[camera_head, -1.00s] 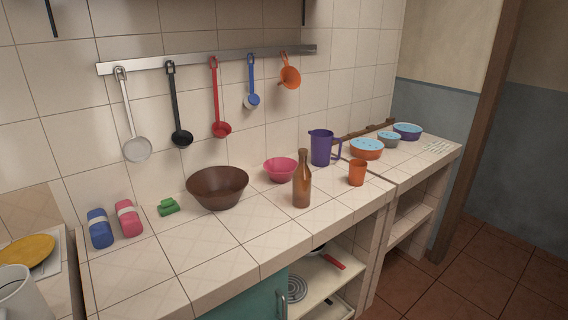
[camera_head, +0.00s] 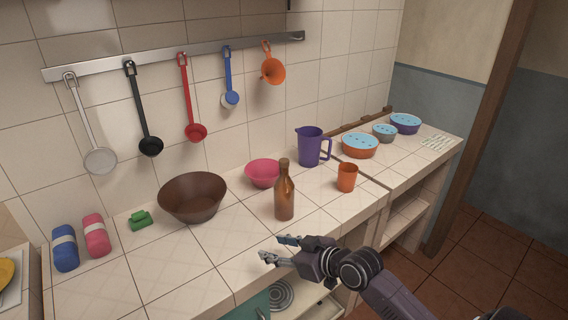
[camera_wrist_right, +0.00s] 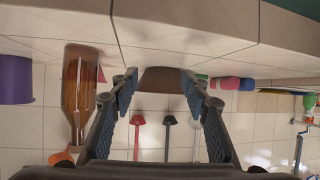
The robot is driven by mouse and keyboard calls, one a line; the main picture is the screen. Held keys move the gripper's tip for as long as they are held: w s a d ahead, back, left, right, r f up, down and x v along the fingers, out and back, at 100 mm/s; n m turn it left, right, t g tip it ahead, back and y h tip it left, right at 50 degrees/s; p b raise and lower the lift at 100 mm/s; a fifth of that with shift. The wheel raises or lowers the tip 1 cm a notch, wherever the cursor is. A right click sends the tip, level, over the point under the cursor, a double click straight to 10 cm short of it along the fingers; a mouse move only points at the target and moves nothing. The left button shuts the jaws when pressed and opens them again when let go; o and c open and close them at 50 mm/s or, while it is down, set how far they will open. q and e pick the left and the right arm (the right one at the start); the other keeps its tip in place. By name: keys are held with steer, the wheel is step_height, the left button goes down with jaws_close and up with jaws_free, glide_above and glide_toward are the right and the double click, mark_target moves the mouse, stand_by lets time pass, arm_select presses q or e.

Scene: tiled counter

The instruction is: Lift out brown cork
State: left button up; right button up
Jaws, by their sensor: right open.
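A brown glass bottle (camera_head: 284,199) stands upright on the tiled counter (camera_head: 215,240). Its narrow neck points up, and a brown cork cannot be told apart from the bottle's top at this size. The bottle also shows in the right wrist view (camera_wrist_right: 79,95), upside down at the left, outside my fingers. My right gripper (camera_head: 277,249) is open and empty at the counter's front edge, in front of and below the bottle, not touching it. Its two spread fingers also show in the right wrist view (camera_wrist_right: 160,82). My left gripper is not in view.
A brown bowl (camera_head: 193,199), pink bowl (camera_head: 263,173), purple pitcher (camera_head: 310,147) and orange cup (camera_head: 347,178) stand around the bottle. A green item (camera_head: 140,220) lies farther left. Utensils hang from a wall rail (camera_head: 180,54).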

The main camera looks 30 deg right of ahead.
mark_target(288, 162)
steer(key=w+d+r+t, duration=0.1)
steer(key=w+d+r, duration=0.1)
steer(key=d+r, duration=0.2)
steer(key=w+d+r+m+t+h, duration=0.1)
steer(key=w+d+r+t, duration=0.1)
steer(key=w+d+r, duration=0.1)
steer(key=w+d+r+m+t+h, duration=0.1)
steer(key=w+d+r+t, duration=0.1)
steer(key=d+r, duration=0.4)
steer(key=shift+w+d+r, duration=0.1)
steer(key=shift+w+r, duration=0.5)
steer(key=shift+r, duration=0.15)
steer(key=shift+w+d+r, duration=0.1)
steer(key=shift+w, duration=0.25)
steer(key=shift+w+a+p, duration=0.2)
steer(key=shift+w+p, duration=0.4)
steer(key=shift+w, duration=0.55)
steer(key=w+p, duration=0.1)
steer(key=w, duration=0.2)
steer(key=shift+w, duration=0.1)
steer(key=shift+w+a+f, duration=0.15)
steer(key=shift+w+f, duration=0.05)
steer(key=shift+w, duration=0.45)
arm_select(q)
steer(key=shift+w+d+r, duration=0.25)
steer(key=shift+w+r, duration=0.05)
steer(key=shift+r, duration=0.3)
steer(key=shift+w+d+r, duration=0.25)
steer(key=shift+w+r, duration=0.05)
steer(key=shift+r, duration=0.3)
